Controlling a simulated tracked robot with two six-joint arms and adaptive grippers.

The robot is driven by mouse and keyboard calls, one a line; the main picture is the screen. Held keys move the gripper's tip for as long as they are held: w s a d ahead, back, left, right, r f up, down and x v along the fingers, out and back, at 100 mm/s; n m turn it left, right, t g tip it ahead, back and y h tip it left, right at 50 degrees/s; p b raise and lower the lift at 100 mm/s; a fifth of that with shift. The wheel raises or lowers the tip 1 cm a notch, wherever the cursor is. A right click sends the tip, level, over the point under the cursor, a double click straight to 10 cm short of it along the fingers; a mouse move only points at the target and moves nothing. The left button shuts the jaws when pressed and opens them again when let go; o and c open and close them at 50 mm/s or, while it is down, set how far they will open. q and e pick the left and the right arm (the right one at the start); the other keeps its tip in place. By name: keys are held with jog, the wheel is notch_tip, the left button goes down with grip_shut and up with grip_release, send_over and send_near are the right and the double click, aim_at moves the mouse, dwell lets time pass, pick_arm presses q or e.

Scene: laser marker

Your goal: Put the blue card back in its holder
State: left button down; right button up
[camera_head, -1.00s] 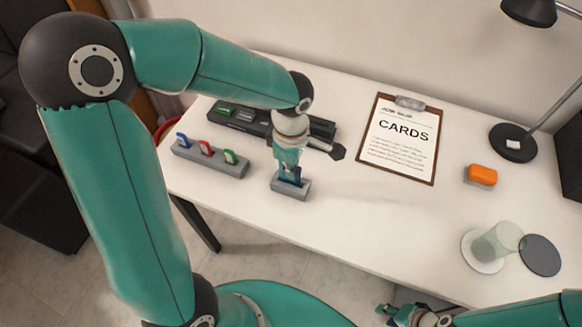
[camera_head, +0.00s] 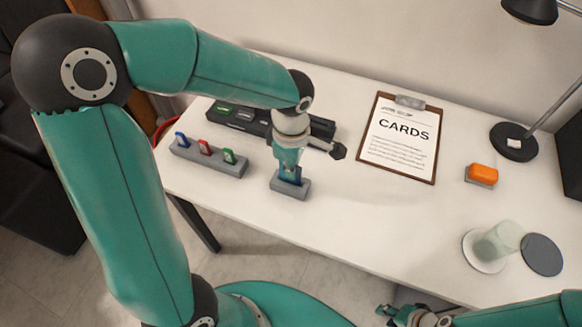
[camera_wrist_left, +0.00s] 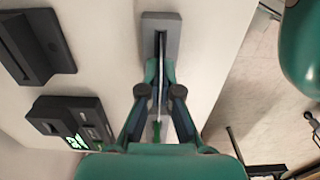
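The blue card (camera_head: 289,180) is upright at the small grey holder (camera_head: 303,191) on the desk. My left gripper (camera_head: 289,170) points down right over this holder and is shut on the card, hiding most of it. In the left wrist view the fingers (camera_wrist_left: 158,72) close on a thin edge above the slot of the grey holder (camera_wrist_left: 173,35). The card's lower edge is hidden, so I cannot tell how deep it sits. My right gripper (camera_head: 388,313) is at the bottom edge, away from the cards; its opening is unclear.
A grey rack (camera_head: 215,164) with blue, red and green cards stands left of the holder. A black device (camera_head: 249,125) lies behind. A clipboard (camera_head: 400,138), orange block (camera_head: 482,174), lamp (camera_head: 514,141) and glass (camera_head: 497,240) are to the right. The desk front is clear.

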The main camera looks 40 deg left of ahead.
pick_arm(q)
jog(key=shift+b, duration=0.45)
dwell(1.1)
jog(key=shift+f+b, duration=0.9)
dwell(0.5)
jog(key=c, duration=1.2)
grip_release()
jog(key=shift+c, duration=0.2)
jog(key=shift+r, duration=0.15)
